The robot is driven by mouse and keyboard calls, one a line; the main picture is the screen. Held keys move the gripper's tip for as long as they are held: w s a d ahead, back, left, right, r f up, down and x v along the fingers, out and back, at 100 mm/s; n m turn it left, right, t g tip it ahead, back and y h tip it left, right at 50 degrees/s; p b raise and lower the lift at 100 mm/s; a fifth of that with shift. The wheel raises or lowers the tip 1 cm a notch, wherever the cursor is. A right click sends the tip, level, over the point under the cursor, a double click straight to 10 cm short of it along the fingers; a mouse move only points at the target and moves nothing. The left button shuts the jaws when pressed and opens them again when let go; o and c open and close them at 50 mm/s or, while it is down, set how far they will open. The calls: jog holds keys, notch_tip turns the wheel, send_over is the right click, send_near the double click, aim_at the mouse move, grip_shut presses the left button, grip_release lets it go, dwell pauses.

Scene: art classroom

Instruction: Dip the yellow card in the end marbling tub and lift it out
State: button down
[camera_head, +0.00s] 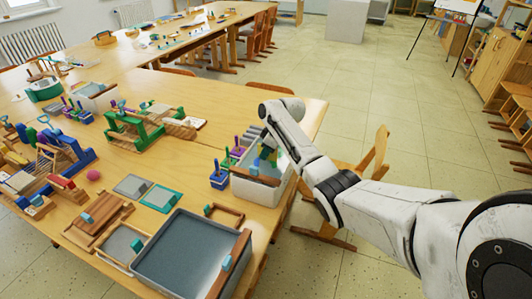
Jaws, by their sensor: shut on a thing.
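A white marbling tub (257,190) stands at the right edge of the long table, with a wooden bar across its near side and blue-grey liquid inside. My arm reaches in from the right, and my gripper (267,147) points down over this tub. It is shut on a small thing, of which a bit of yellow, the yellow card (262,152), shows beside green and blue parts. The fingertips are small and partly hidden by my wrist. I cannot tell whether the card's lower edge touches the liquid.
A larger grey tub (165,268) with a wooden bar lies at the near table edge. Printing frames and a green press (135,128) crowd the table (225,125). A wooden chair (375,155) stands behind my arm.

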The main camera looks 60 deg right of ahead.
jog(key=shift+r+p, duration=2.2)
jog(key=shift+r, duration=0.55)
jog(key=shift+r+p, duration=2.35)
jog(key=shift+r, duration=0.45)
